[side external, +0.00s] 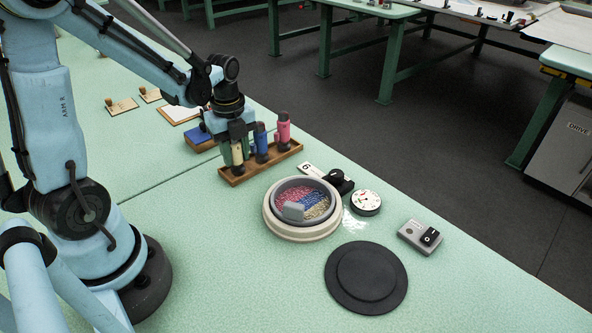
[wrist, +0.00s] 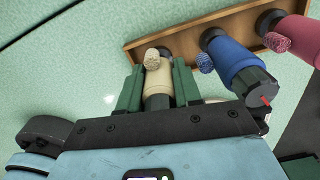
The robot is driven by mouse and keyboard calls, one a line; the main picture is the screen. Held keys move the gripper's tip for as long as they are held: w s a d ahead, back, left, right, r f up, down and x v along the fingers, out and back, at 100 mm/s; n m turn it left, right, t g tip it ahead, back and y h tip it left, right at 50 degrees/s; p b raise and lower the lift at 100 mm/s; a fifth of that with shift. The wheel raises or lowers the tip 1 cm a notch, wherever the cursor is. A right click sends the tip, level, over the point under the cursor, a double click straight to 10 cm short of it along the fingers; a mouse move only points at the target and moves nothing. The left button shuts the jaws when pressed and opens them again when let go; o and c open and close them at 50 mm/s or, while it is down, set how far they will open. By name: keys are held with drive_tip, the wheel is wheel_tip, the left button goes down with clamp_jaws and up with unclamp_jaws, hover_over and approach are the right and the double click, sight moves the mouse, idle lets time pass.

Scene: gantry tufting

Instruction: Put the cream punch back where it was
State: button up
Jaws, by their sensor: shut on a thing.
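The cream punch (side external: 237,153) is upright between the green fingers of my gripper (side external: 238,150), which is shut on it. It is at the left end of the wooden rack (side external: 265,168). Its dark lower end meets the rack in the side view; I cannot tell whether it is seated or just above. In the wrist view the cream punch (wrist: 158,80) shows between the two fingers (wrist: 158,88), with its pale textured knob over the rack's edge (wrist: 118,47).
The blue punch (side external: 261,138) and pink punch (side external: 284,130) stand in the same rack, the blue one close beside my gripper. A round tub of coloured tufts (side external: 275,222), a black disc (side external: 366,277) and a grey device (side external: 415,234) lie to the right.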

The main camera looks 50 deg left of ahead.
drive_tip(key=o, duration=0.9)
drive_tip(key=shift+f, duration=0.1)
drive_tip(key=shift+o, duration=0.2)
wheel_tip(320, 180, up, 12)
drive_tip(key=shift+r, duration=0.1)
drive_tip(key=shift+d+n+t, duration=0.3)
drive_tip(key=shift+d+n, duration=0.25)
drive_tip(key=shift+n, duration=0.15)
drive_tip(key=s+d+f+n+t, duration=0.1)
drive_tip(key=d+n+t, duration=0.5)
drive_tip(key=n, duration=1.2)
drive_tip(key=s+d, duration=0.1)
drive_tip(key=d, duration=0.3)
drive_tip(key=shift+d+f+t, duration=0.2)
drive_tip(key=shift+f+t, duration=0.05)
drive_tip(key=shift+t, duration=0.05)
